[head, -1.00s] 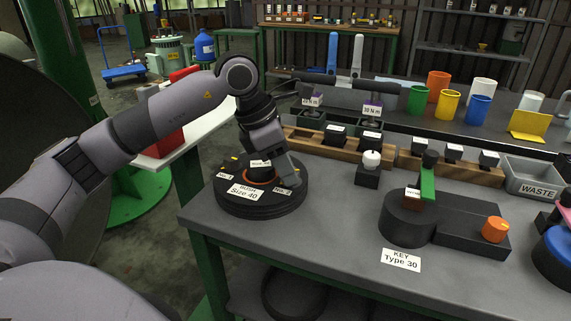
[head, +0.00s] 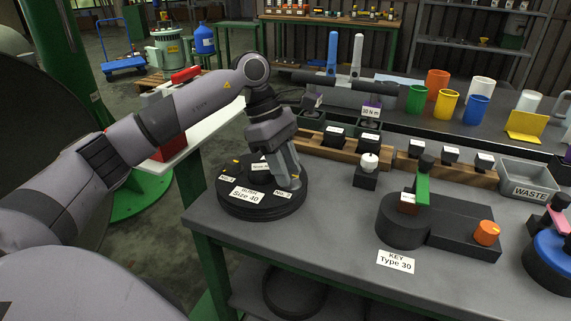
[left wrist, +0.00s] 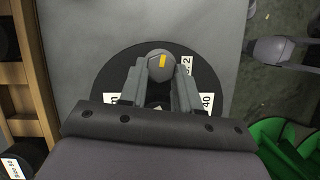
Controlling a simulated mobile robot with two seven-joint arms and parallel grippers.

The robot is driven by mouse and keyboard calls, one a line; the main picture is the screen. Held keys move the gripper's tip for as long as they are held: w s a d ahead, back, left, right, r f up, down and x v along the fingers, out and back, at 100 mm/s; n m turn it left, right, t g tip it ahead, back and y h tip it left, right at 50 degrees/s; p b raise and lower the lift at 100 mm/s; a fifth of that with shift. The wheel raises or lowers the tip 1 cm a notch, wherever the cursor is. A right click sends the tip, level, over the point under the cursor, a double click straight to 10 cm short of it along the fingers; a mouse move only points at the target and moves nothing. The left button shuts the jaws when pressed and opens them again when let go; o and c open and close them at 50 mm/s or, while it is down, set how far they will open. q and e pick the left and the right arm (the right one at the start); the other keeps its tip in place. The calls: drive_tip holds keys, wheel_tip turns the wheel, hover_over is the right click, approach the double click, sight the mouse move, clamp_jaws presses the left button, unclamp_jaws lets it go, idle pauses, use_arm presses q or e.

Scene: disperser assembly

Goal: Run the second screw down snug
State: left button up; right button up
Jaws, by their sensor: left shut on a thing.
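A round black fixture (head: 235,207) labelled "BUSH Size 40" stands at the table's left end. My left gripper (head: 291,184) points down over its right side, beside the "No. 2" label. In the left wrist view the fingers (left wrist: 160,88) are shut on a grey, rounded screw head (left wrist: 158,67) with a yellow stripe. It sits over the fixture's edge area, next to the "2" label; its shank is hidden. A yellow mark (head: 236,161) shows on the fixture's left side near the other number label. My right gripper is out of view.
To the right stand a small block with a white knob (head: 369,162), the "KEY Type 30" fixture (head: 403,228) and a grey waste bin (head: 529,178). A wooden rack (head: 340,150) with black blocks runs behind. Bare tabletop lies right of the bush fixture.

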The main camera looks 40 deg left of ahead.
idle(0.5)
use_arm(q)
drive_tip(key=o, duration=0.8)
drive_tip(key=shift+r, duration=0.1)
drive_tip(key=v, duration=0.7)
drive_tip(key=shift+s, duration=0.1)
